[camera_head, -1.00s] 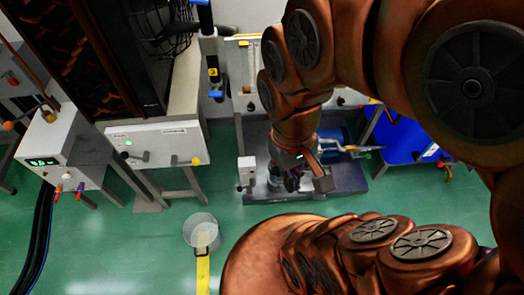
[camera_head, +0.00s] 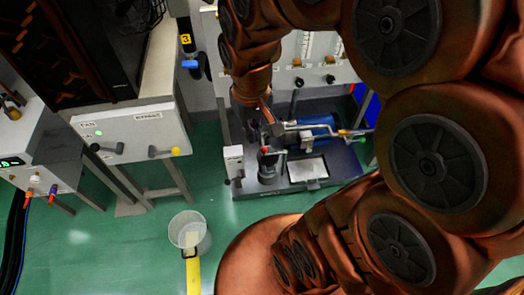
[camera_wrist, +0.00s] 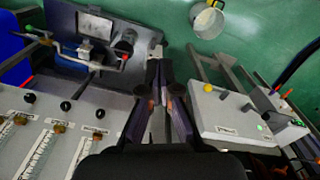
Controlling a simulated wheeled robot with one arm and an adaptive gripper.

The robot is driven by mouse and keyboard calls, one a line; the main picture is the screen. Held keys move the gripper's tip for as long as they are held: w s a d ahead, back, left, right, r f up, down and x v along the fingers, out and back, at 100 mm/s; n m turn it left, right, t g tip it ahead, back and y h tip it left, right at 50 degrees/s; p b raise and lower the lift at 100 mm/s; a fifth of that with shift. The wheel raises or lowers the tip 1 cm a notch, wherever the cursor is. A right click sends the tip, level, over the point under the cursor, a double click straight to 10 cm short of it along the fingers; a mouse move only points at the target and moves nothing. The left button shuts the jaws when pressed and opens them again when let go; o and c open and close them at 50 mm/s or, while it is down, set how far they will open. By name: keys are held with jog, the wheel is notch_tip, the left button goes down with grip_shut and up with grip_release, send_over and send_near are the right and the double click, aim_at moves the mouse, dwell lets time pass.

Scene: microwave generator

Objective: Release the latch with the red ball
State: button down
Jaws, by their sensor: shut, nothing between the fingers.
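A small red ball (camera_wrist: 125,57) shows in the wrist view at the end of a thin metal rod of the rig, left of my fingertips. In the head view a small reddish tip (camera_head: 264,150) shows beside a dark upright post, just below my gripper; it is too small to be sure it is the same ball. My gripper (camera_wrist: 159,64) is shut and empty, apart from the red ball. In the head view my gripper (camera_head: 268,118) is over the left part of the rig, partly hidden by my wrist.
The rig stands on a grey base (camera_head: 250,187) with a blue cylinder (camera_head: 320,126) and a small white box (camera_head: 234,160). A panel with knobs and gauges (camera_wrist: 50,125) is close behind. A bucket (camera_head: 189,230) stands on open green floor.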

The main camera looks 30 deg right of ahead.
jog(key=w+d+f+t+b, duration=0.1)
jog(key=w+d+f+b, duration=0.5)
jog(key=f, duration=0.6)
jog(key=w+d+f+m+t+b, duration=0.1)
jog(key=w+d+f+b, duration=0.5)
jog(key=w+f+b, duration=0.5)
jog(key=w+d+f+m+t+h+b, duration=0.1)
jog(key=w+d+f+b, duration=0.6)
jog(key=f, duration=0.8)
jog(key=shift+w+f+t+b, duration=0.25)
jog(key=shift+w+t+b, duration=0.35)
jog(key=shift+w+b, duration=0.5)
jog(key=shift+w, duration=0.15)
jog(key=shift+s+f+b, duration=0.15)
jog(key=shift+f+b, duration=1.25)
jog(key=shift+f, duration=1.2)
jog(key=shift+s+f+b, duration=0.1)
jog(key=shift+f+b, duration=1.3)
jog(key=shift+f, duration=1.15)
